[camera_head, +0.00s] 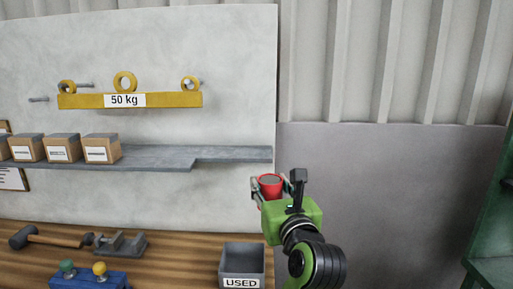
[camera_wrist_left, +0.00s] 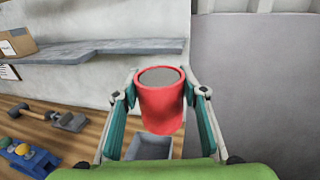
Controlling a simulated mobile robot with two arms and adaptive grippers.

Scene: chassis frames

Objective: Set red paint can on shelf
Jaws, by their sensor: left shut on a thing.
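The red paint can (camera_head: 270,186) has a grey top and is held upright by my left gripper (camera_head: 269,190). In the left wrist view the can (camera_wrist_left: 161,105) sits between the two fingers of the gripper (camera_wrist_left: 160,104), which is shut on it. The grey shelf (camera_head: 235,154) runs along the wall; its right end is just above and left of the can in the head view. The shelf (camera_wrist_left: 130,46) also shows beyond the can, to its left, in the left wrist view. The can is in the air, apart from the shelf. My right gripper is not in view.
Several cardboard boxes (camera_head: 101,149) stand on the shelf's left part; its right part is bare. A yellow 50 kg beam (camera_head: 178,100) hangs above. On the wooden bench (camera_head: 175,252) are a grey bin marked USED (camera_head: 242,262), a mallet (camera_head: 55,239), a vise (camera_head: 121,244) and a blue box (camera_head: 88,280).

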